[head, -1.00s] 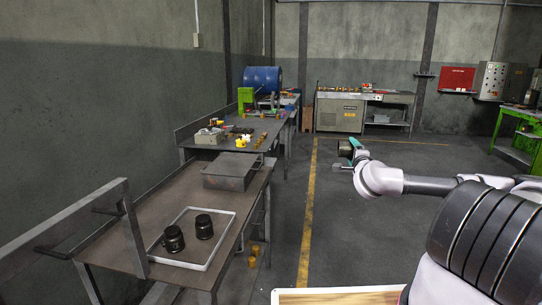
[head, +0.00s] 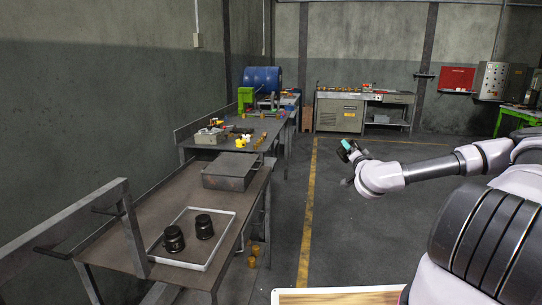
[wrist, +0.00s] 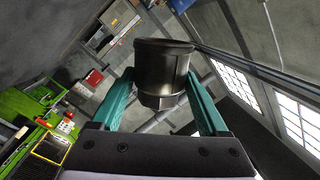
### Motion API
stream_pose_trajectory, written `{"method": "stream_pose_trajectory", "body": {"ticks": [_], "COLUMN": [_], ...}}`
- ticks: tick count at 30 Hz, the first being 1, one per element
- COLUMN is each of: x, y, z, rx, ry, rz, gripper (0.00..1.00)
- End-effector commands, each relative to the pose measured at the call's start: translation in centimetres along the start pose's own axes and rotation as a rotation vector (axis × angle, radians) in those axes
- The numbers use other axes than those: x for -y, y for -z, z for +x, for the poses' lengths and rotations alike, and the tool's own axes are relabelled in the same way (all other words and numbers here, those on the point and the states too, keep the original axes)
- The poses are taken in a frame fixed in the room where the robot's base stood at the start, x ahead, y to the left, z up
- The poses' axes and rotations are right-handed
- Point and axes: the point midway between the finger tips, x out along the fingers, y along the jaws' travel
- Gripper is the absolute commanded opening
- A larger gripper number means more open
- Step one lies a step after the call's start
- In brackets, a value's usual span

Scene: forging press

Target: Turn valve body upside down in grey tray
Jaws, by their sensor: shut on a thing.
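My gripper (head: 345,150) is raised over the open floor, right of the near table, in the head view. In the wrist view, its two green fingers (wrist: 160,105) are shut on a dark metal valve body (wrist: 162,68), a cylinder with a narrower faceted end toward the palm. The grey tray (head: 191,266), a shallow frame with a pale rim, lies on the near table, apart from my gripper. Two black valve bodies stand in it, one at left (head: 173,240) and one at right (head: 204,227). I cannot tell which way up these two are.
The near table (head: 158,200) also carries a grey metal box (head: 228,178) at its far end. A metal rail (head: 70,218) rises at its near left side. A second table (head: 225,150) with small parts stands behind.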

Motion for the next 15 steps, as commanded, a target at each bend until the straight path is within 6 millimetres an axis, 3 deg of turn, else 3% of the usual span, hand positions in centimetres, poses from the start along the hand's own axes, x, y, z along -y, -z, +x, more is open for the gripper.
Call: {"method": "stream_pose_trajectory", "body": {"ticks": [4, 12, 15], "x": [0.21, 0.28, 0.19], "y": [0.10, 0.07, 0.06], "z": [0.03, 0.04, 0.03], "rx": [-0.001, 0.002, 0.003], "ry": [0.005, 0.011, 0.009], "rz": [-0.121, -0.633, -0.746], "gripper": [0.16, 0.16, 0.16]}}
